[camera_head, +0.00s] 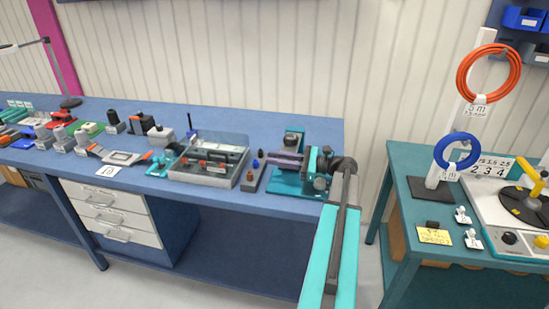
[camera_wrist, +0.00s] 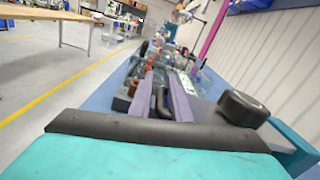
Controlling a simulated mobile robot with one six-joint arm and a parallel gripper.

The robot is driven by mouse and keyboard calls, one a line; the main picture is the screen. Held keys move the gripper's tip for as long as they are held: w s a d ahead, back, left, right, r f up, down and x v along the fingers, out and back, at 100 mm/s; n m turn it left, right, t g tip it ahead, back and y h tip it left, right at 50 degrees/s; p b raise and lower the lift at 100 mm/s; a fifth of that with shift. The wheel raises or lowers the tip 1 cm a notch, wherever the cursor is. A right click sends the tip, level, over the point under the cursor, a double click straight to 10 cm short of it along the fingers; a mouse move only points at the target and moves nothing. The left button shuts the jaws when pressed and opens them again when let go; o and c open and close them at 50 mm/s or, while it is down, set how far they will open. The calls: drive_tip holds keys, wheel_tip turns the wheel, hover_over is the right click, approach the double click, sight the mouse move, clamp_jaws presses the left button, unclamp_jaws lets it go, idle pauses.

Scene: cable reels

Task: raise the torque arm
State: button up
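My gripper (camera_wrist: 163,82) reaches out over the right end of the blue bench. Its two purple fingers stand apart in the wrist view, with a small dark, curved part showing between them near their base. I cannot tell whether they touch it. In the head view the purple fingers (camera_head: 284,158) lie level in front of a grey cylinder, above a teal fixture base (camera_head: 286,186). The dark cylinder (camera_wrist: 243,108) stands to the right of the fingers in the wrist view. I cannot surely pick out the torque arm; my wrist hides part of this fixture.
A grey parts tray (camera_head: 208,180) and a dark strip with knobs (camera_head: 253,175) sit left of the fixture. Several blocks and tools fill the bench further left. A teal table (camera_head: 400,160) at right holds a reel machine (camera_head: 525,205) and a stand with orange (camera_head: 489,73) and blue coils.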

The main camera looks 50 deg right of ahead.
drive_tip(key=shift+w+a, duration=0.1)
drive_tip(key=shift+w, duration=0.1)
clamp_jaws()
drive_tip(key=shift+r, duration=0.15)
